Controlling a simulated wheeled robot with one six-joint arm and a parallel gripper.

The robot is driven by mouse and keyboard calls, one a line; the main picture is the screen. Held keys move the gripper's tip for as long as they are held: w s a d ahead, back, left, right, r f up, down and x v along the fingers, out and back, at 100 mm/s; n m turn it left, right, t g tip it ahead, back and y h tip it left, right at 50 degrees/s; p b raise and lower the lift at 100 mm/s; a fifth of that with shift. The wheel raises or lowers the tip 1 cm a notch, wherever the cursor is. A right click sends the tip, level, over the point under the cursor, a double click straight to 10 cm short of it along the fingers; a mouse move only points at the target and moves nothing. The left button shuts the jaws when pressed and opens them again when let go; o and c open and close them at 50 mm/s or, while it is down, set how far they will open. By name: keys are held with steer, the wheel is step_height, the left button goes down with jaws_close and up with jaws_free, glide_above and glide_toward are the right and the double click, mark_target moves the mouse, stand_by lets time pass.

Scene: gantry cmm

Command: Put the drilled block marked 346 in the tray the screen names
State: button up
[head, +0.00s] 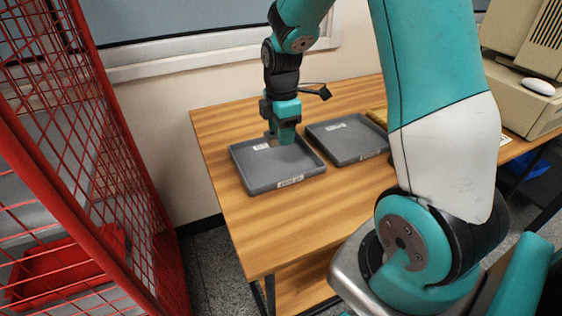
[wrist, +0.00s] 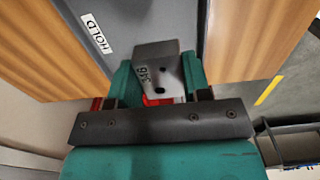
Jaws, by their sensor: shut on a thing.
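My gripper (head: 278,142) is shut on a grey metal block and holds it over the left grey tray (head: 266,172) on the wooden table. In the wrist view the drilled block (wrist: 156,64) sits between the teal fingers, with dark holes and an upside-down mark that looks like 346. A HOLD label (wrist: 95,34) shows on the grey tray (wrist: 125,22) in the wrist view. A second grey tray (head: 345,141) lies to the right; its labels are too small to read. No screen face is visible.
A red mesh cage (head: 95,160) stands left of the table (head: 240,225). A beige computer case (head: 520,100) with a white mouse (head: 538,86) is at the right. A yellowish item (head: 378,115) is partly hidden behind my arm. The table front is clear.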

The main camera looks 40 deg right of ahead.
mark_target(281, 167)
step_height(281, 167, down, 9)
steer(key=shift+r+b, duration=0.2)
steer(key=shift+b, duration=0.3)
steer(key=shift+f, duration=0.1)
steer(key=o, duration=1.1)
steer(key=shift+c, duration=0.2)
